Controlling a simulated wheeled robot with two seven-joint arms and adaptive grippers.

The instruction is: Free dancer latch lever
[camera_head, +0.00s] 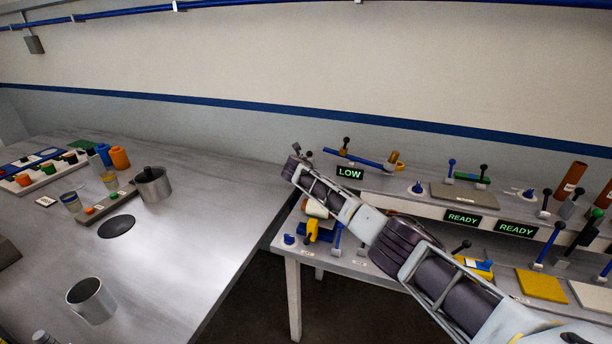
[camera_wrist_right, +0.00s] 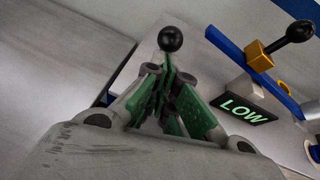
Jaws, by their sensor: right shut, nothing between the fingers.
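My right gripper (camera_head: 297,160) reaches to the left end of the right-hand bench; in the wrist view its green-padded fingers (camera_wrist_right: 172,92) are shut and empty. A black ball knob (camera_wrist_right: 170,38) shows just beyond the fingertips; I cannot tell whether they touch it, and its stem is hidden. To its right, a second lever with a black knob (camera_wrist_right: 300,31) rises by a yellow block (camera_wrist_right: 259,56) on a blue bar (camera_wrist_right: 225,44). In the head view this lever (camera_head: 346,142) stands right of the gripper. No label shows which is the dancer latch lever. My left gripper is out of view.
A lit LOW display (camera_head: 349,173) sits below the blue bar, close to my right arm. More levers, a grey plate (camera_head: 463,196) and READY displays (camera_head: 462,218) lie farther right. The left table (camera_head: 190,240) holds cups and a metal pot (camera_head: 153,186).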

